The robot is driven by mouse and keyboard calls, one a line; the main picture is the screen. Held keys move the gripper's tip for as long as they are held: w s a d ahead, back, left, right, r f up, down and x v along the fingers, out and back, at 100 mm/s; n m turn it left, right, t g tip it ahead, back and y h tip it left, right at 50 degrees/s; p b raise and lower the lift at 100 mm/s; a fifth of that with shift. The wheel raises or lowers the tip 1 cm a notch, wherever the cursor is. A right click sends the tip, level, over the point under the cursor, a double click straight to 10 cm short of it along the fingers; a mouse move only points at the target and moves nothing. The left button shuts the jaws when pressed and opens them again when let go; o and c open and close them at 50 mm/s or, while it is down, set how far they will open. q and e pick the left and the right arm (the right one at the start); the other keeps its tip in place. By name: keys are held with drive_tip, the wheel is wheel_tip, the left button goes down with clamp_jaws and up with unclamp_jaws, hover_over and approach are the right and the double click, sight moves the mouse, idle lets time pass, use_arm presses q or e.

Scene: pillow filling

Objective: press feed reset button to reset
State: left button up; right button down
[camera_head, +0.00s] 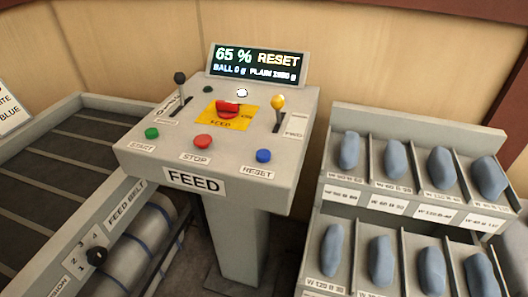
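The feed console (190,181) stands in the middle of the head view on a grey pedestal. The blue reset button (263,156) sits at the right of its front row, above a label reading RESET. The red stop button (203,141) and the green start button (152,133) are to its left. A display (257,64) at the back reads "65 % RESET" with a smaller line below. Neither of my grippers shows in this view, and nothing covers the reset button.
A black-knobbed lever (180,79), a red switch (228,107) on a yellow plate and a yellow-knobbed lever (278,102) rise from the console. The feed belt (125,205) is at left. A rack (360,194) of blue-grey pillows stands close at right.

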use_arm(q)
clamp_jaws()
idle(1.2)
